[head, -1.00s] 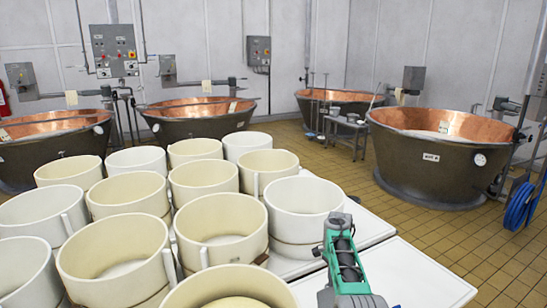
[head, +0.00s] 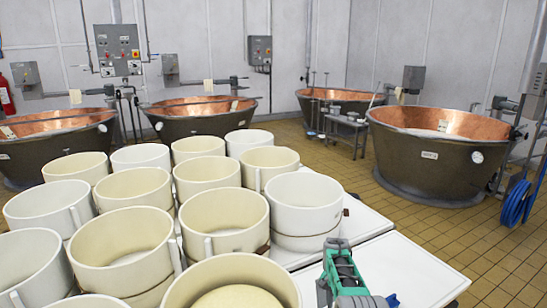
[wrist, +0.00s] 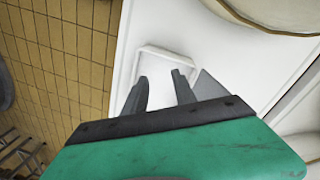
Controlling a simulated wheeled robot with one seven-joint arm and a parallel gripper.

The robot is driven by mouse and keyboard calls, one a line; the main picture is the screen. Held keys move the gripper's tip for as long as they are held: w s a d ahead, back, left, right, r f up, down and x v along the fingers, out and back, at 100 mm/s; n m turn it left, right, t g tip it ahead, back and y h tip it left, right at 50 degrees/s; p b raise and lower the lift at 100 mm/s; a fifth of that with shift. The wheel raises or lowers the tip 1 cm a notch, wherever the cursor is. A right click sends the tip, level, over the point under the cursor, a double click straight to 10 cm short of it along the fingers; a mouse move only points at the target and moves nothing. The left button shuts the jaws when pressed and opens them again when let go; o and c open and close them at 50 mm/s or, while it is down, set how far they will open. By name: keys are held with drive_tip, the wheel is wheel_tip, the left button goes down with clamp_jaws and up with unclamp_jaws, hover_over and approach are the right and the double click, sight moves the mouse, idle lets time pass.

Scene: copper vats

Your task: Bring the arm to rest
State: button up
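My arm shows as a green and grey part (head: 342,272) at the bottom of the head view, over the white table (head: 410,268). My gripper (wrist: 160,76) shows in the wrist view with its two dark fingers apart and nothing held between them. It points down at the white table surface (wrist: 150,25), where a shallow square white outline lies just beyond the fingertips. I cannot tell how far above the table the fingers are. In the head view the fingertips are hidden.
Several cream and white round moulds (head: 226,222) crowd the table to the left of my arm; the nearest (head: 180,292) holds a pale mass. Copper vats (head: 425,152) stand behind. A blue hose (head: 515,203) hangs at right. Tiled floor (head: 400,215) is clear right of the table.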

drive_tip(key=s+a+f+n+g, duration=0.1)
drive_tip(key=s+f+n, duration=0.15)
drive_tip(key=s, duration=0.45)
drive_tip(key=s+a+f+n+g, duration=0.1)
drive_tip(key=s+f+g, duration=0.15)
drive_tip(key=s, duration=0.45)
drive_tip(key=s+a+r+n+t+y, duration=0.1)
drive_tip(key=s+a+r+t, duration=0.1)
drive_tip(key=s+r, duration=0.95)
drive_tip(key=s+a+r+n+t, duration=0.1)
drive_tip(key=s+a+r+n, duration=0.15)
drive_tip(key=s+r, duration=0.9)
wheel_tip(320, 180, up, 10)
drive_tip(key=w+t, duration=0.1)
drive_tip(key=t, duration=0.4)
drive_tip(key=shift+a+f, duration=0.25)
drive_tip(key=shift+a, duration=0.15)
drive_tip(key=shift+w, duration=0.1)
